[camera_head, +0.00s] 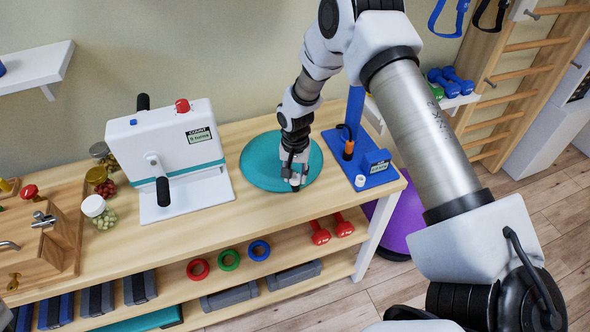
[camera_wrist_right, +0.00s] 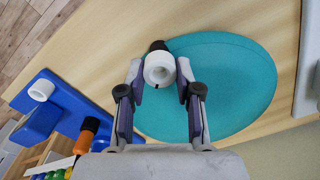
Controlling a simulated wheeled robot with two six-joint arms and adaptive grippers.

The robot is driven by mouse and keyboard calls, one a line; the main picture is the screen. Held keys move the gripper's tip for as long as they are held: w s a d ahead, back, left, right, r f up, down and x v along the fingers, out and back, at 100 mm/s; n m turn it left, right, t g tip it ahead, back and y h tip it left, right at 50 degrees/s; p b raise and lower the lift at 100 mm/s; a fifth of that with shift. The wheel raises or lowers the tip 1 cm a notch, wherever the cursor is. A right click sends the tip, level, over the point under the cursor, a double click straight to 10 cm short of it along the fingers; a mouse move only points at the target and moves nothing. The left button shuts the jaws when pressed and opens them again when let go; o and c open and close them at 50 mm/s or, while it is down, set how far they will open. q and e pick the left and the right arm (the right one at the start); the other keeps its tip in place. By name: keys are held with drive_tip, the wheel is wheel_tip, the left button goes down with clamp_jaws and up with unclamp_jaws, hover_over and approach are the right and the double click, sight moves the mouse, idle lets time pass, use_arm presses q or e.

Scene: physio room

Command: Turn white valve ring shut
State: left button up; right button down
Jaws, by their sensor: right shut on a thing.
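The teal round cushion (camera_head: 258,165) lies flat on the wooden bench. A white valve ring (camera_wrist_right: 160,68) with a dark centre and a black part beside it sits at the cushion's edge in the right wrist view. My right gripper (camera_head: 294,180) reaches down over the cushion's front right part. My left gripper is not in view.
A blue stand (camera_head: 378,168) with an orange-handled tool (camera_head: 348,150) and a small white ring-shaped piece (camera_head: 360,181) stands right of the cushion. A white cranked machine (camera_head: 170,150) and jars (camera_head: 98,210) stand to the left. Red dumbbells (camera_head: 320,234) lie on the shelf below.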

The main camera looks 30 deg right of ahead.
sight(295, 179)
drive_tip(key=shift+s+m+p, duration=0.1)
drive_tip(key=shift+m+p, duration=0.45)
drive_tip(key=shift+m, duration=0.65)
drive_tip(key=shift+f, duration=0.1)
drive_tip(key=c, duration=0.8)
unclamp_jaws()
wheel_tip(295, 179, up, 12)
drive_tip(key=shift+o, duration=0.2)
